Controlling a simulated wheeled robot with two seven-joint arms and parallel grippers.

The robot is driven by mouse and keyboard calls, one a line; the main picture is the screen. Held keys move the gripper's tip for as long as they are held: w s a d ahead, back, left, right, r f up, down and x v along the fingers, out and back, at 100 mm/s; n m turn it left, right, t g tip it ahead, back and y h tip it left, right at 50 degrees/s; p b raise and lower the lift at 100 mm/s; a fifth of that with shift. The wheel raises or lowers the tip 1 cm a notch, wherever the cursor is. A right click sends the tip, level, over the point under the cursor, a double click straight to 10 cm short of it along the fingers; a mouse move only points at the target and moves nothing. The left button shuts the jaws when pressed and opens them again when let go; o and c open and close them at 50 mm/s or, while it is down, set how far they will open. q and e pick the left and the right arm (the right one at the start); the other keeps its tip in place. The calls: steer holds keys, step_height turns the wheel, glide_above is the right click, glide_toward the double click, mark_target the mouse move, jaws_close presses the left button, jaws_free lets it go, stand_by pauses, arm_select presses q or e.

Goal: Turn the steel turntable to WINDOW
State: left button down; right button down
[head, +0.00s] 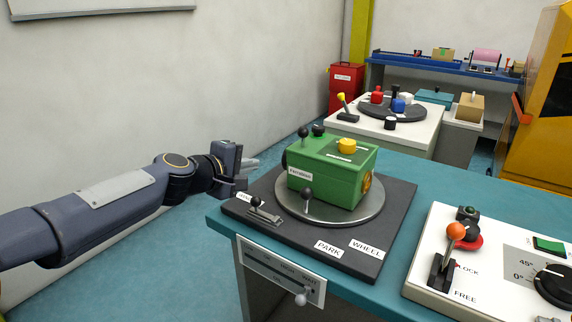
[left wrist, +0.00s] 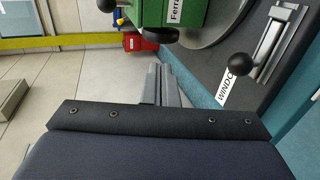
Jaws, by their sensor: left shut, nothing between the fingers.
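The steel turntable (head: 352,218) is a round grey disc on a dark base plate (head: 400,215), and its rim shows in the left wrist view (left wrist: 222,28). A green box (head: 330,175) with a yellow knob (head: 347,145) and several black-knobbed levers stands on the disc. The base carries the labels PARK (head: 328,249), WHELL (head: 366,249) and WINDOW (left wrist: 228,88), the last largely hidden in the head view. My left gripper (head: 252,163) is shut and empty, left of the green box and apart from it; its fingers also show in the left wrist view (left wrist: 164,85). My right gripper is not in view.
A black-knobbed lever (head: 265,212) stands on the base's left corner. A slotted panel (head: 280,272) with a lever hangs on the table's front. A white control box (head: 450,285) with an orange-knobbed lever stands at right. Another bench (head: 400,135) is behind. Floor left of the table is clear.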

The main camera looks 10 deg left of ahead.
mark_target(285, 158)
arm_select(q)
steer(key=p+x, duration=0.1)
steer(key=x, duration=1.1)
steer(key=shift+w+d, duration=0.15)
steer(key=shift+w, duration=0.05)
steer(key=shift+w+f, duration=0.1)
steer(key=shift+w, duration=0.15)
